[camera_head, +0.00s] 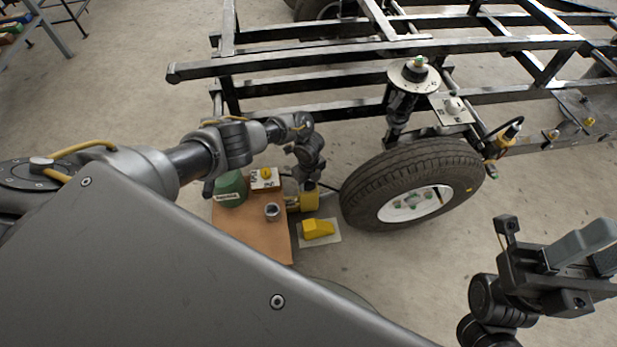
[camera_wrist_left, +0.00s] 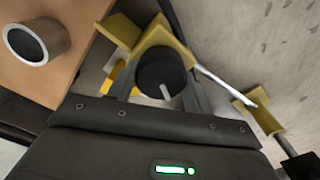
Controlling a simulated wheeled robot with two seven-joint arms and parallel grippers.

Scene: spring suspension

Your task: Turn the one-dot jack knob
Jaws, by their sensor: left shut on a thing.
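My left gripper (camera_head: 307,186) reaches down beside the wheel, at the yellow jack (camera_head: 303,202) by the edge of the wooden board. In the left wrist view, a round black knob (camera_wrist_left: 162,70) sits on the yellow jack body (camera_wrist_left: 165,40), between the fingers of my left gripper (camera_wrist_left: 158,80), which is shut on it. A pale pin or handle sticks out from the knob. No dots can be made out on it. My right gripper (camera_head: 580,252) is at the lower right of the head view, away from the jack and apparently empty; its opening is unclear.
The wooden board (camera_head: 245,232) holds a green container (camera_head: 231,188), a box with a yellow knob (camera_head: 265,178) and a metal cup-like part (camera_head: 272,212). A yellow wedge (camera_head: 318,229) lies on a pale plate. The tyre (camera_head: 372,183) and black frame (camera_head: 300,53) stand close by.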

